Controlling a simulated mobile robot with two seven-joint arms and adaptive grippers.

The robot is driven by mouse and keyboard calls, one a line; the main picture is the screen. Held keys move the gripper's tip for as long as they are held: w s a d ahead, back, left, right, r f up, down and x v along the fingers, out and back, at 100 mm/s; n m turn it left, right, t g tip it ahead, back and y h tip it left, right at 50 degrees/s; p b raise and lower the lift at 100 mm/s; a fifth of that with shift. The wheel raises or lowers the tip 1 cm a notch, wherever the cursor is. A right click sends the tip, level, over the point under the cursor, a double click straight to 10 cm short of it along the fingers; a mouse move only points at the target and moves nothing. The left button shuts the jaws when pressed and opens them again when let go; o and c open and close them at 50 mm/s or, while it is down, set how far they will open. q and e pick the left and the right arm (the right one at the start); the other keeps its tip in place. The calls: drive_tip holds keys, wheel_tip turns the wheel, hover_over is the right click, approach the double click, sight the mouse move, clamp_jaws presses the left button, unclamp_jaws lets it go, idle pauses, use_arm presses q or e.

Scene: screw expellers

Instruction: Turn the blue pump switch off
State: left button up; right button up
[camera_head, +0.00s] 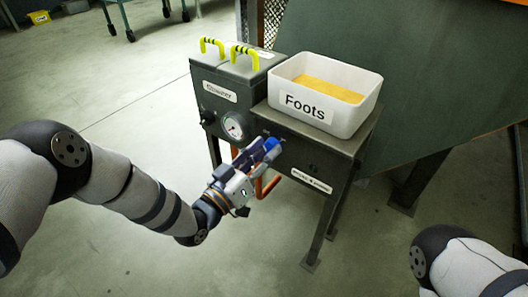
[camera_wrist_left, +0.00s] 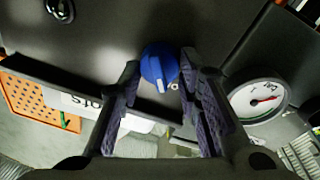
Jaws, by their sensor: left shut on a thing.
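The blue switch (camera_wrist_left: 158,67) is a round knob with a white pointer line on the dark front panel. In the head view, its blue top (camera_head: 272,145) shows just beyond my left gripper (camera_head: 262,154). In the left wrist view, the two fingers of my left gripper (camera_wrist_left: 160,78) stand on either side of the knob and are shut on it. The fingers partly hide the knob's sides in the head view. My right gripper is out of view; only part of my right arm shows at the lower right.
A pressure gauge (camera_head: 233,127) sits left of the switch. A white "Foots" bin (camera_head: 345,119) stands on the machine (camera_head: 205,75), which has yellow handles.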

use_arm(q)
drive_tip(key=shift+n, duration=0.9)
drive_tip(key=o, duration=1.2)
drive_tip(key=shift+c, duration=0.2)
drive_tip(key=v, duration=1.2)
drive_tip(key=shift+f, duration=0.1)
